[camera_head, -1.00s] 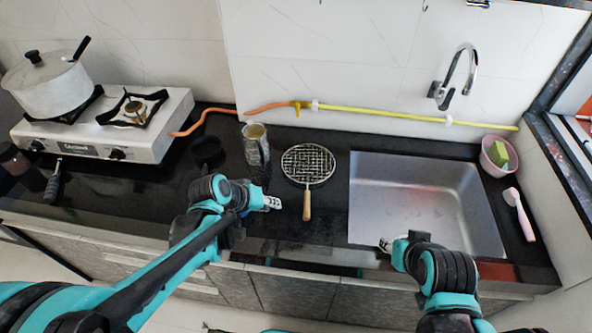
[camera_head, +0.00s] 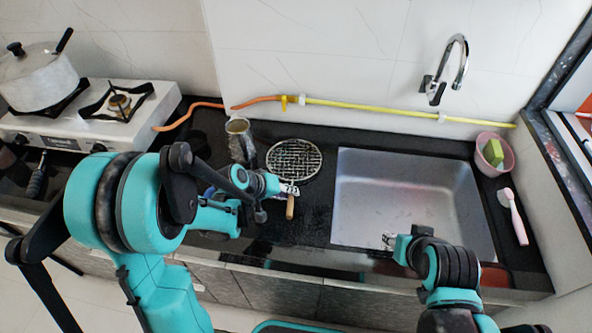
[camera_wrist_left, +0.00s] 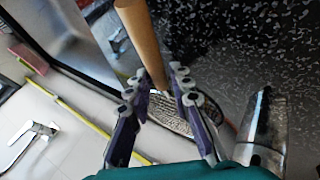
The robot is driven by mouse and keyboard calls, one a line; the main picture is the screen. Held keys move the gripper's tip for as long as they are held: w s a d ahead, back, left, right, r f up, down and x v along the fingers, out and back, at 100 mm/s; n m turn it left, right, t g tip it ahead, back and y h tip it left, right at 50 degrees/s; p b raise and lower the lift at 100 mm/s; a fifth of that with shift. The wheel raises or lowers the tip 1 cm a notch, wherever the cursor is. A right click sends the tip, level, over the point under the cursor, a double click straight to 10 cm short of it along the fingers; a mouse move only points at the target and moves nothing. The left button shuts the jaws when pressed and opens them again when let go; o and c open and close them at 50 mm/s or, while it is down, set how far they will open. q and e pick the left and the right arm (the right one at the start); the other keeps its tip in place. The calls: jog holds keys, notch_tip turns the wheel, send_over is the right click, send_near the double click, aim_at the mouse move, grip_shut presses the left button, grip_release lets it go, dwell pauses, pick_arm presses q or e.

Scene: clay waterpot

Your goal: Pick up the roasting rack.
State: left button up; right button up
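The roasting rack (camera_head: 294,160) is a round wire grid with a wooden handle (camera_head: 290,207). It lies on the dark counter left of the sink, handle toward the front edge. My left gripper (camera_head: 290,188) is over the handle's upper part and hides some of it. In the left wrist view the gripper (camera_wrist_left: 160,82) has its two fingers apart. The wooden handle (camera_wrist_left: 142,40) runs between and past the fingertips there, and part of the grid (camera_wrist_left: 168,112) shows between the fingers. Contact cannot be told. My right gripper (camera_head: 389,241) is at the sink's front edge, too small to read.
A metal cup (camera_head: 240,140) stands just left of the rack; it also shows in the wrist view (camera_wrist_left: 266,130). The sink (camera_head: 405,200) is right of the rack. A stove (camera_head: 95,115) with a pot (camera_head: 38,78) is at left. A pink bowl (camera_head: 493,155) stands at right.

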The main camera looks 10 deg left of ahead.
pick_arm(q)
grip_shut()
jog(key=shift+r, duration=0.15)
